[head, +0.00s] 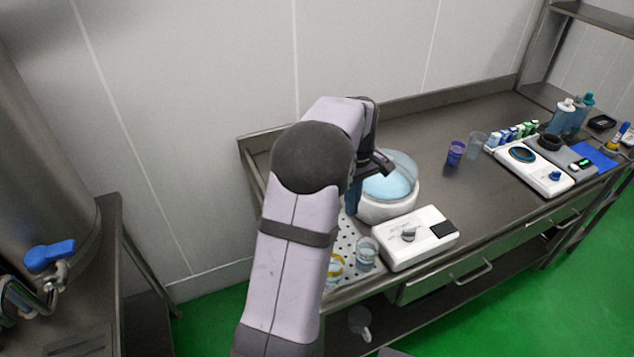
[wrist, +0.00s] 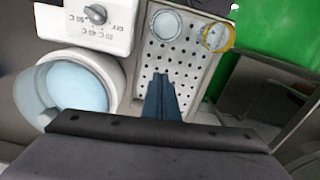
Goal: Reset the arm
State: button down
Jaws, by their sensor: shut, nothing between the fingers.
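My gripper (wrist: 161,97) is shut and empty in the wrist view, its dark fingers together over the perforated drain plate (wrist: 185,62). In the head view my arm reaches over the left end of the steel bench, and the gripper is partly hidden behind it. A round white appliance with a glass lid and pale blue inside (head: 390,188) stands just right of the gripper. It also shows at the left in the wrist view (wrist: 75,88).
A white control box with a knob (head: 418,238) stands in front of the round appliance. Clear glasses (head: 367,252) stand on the drain plate, one with a yellow rim (wrist: 216,37). A purple cup (head: 455,153), small cartons (head: 512,134) and bottles (head: 565,115) stand farther right. The bench's back middle is clear.

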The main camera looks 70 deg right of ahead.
jog(key=w+a+n, duration=0.4)
jog(key=w+a, duration=1.5)
jog(key=w, duration=0.3)
jog(key=w+a+f+n, duration=0.2)
jog(key=w+a, duration=0.1)
jog(key=a, duration=1)
jog(key=s+a+f+n, duration=0.1)
jog(key=s+a, duration=0.1)
jog(key=a, duration=0.5)
jog(key=s+a+f+n, duration=0.1)
jog(key=s+a, duration=0.2)
jog(key=a, duration=0.4)
jog(key=shift+s+a, duration=0.2)
jog(key=shift+a, duration=0.1)
